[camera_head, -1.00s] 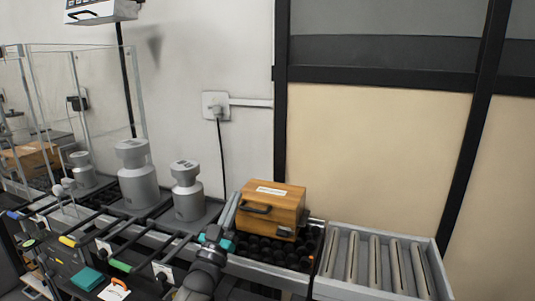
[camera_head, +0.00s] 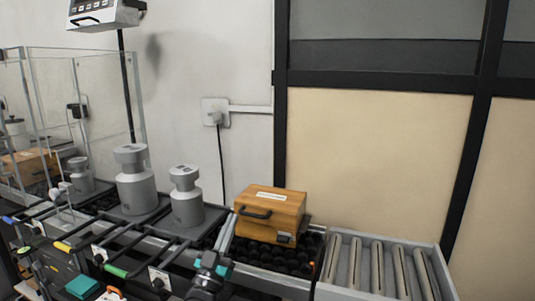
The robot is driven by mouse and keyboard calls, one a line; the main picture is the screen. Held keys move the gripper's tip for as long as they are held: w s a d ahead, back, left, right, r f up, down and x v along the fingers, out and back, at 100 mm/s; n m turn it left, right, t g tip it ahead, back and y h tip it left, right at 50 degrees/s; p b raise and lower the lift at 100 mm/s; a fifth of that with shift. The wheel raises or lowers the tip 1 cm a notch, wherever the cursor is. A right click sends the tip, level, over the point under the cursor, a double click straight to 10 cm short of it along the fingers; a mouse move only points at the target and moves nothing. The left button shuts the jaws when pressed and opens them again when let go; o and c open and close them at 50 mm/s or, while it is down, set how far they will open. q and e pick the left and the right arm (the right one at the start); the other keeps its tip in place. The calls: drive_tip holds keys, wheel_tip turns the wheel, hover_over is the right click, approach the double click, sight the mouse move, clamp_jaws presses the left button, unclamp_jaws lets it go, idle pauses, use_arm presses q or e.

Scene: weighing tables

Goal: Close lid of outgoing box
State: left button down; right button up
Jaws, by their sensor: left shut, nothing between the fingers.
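The wooden box (camera_head: 276,224) stands on the black roller bed at the centre right. Its lid (camera_head: 268,200) has a white label and a dark handle on its left-front edge. The lid lies down on the box, and no gap shows from here. My left gripper (camera_head: 231,222) is shut and empty, just left of the box's front-left side, with its fingers pointing up. I cannot tell whether it touches the box. My right gripper is not in view.
Two large grey weights (camera_head: 136,187) (camera_head: 186,203) stand left of the box, with a smaller one (camera_head: 80,178) beyond. A grey roller conveyor (camera_head: 346,293) lies empty on the right. A glass enclosure and another wooden box (camera_head: 30,170) are at far left.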

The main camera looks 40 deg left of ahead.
use_arm(q)
drive_tip(key=shift+s+f, duration=0.15)
drive_tip(key=shift+f, duration=0.35)
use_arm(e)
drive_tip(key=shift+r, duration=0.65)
use_arm(q)
drive_tip(key=shift+r, duration=0.1)
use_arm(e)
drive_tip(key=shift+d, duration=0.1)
use_arm(q)
wheel_tip(320, 180, up, 20)
drive_tip(key=p, duration=0.9)
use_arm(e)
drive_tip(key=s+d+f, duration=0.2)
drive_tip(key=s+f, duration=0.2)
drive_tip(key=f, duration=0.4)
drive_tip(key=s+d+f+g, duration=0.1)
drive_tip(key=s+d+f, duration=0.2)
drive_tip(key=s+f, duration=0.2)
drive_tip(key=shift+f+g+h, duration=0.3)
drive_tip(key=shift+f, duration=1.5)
